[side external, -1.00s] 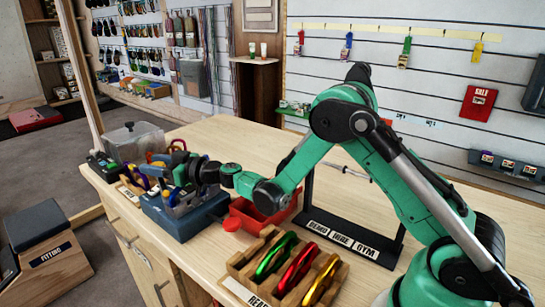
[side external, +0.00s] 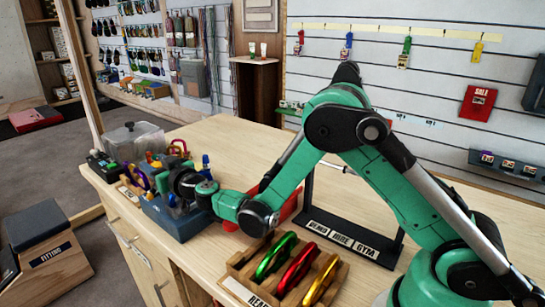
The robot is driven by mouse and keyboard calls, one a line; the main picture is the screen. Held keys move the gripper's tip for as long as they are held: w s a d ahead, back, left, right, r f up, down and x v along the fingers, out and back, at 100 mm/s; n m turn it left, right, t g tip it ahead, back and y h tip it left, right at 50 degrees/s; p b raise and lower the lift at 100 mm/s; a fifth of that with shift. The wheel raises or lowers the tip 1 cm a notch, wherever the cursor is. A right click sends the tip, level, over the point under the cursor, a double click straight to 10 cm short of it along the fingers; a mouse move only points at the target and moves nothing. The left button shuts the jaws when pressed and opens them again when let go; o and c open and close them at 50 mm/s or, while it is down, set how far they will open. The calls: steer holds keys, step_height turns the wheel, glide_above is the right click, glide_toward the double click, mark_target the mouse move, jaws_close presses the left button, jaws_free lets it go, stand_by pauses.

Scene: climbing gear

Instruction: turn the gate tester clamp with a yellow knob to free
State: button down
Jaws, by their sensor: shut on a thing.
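The gate tester (side external: 172,222) is a blue box-shaped unit at the left front of the bench. My gripper (side external: 172,192) is over its top, with the dark wrist reaching in from the right. The gripper is shut on a part of the tester, which I take to be the clamp's knob. The fingertips and the held part are mostly hidden, so the yellow of the knob and the clamp's exact angle cannot be made out. A small blue upright part with a yellow spot (side external: 206,163) shows just behind the wrist.
A wooden rack (side external: 285,283) with green, red and gold carabiners stands in front. A red tray (side external: 289,205) lies behind my forearm, beside a black sign stand (side external: 350,243). A clear lidded box (side external: 135,143) is at the far left. The bench's back middle is clear.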

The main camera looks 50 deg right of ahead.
steer(key=shift+c, duration=2.1)
jaws_free()
steer(key=shift+s, duration=0.1)
steer(key=shift+s, duration=2.75)
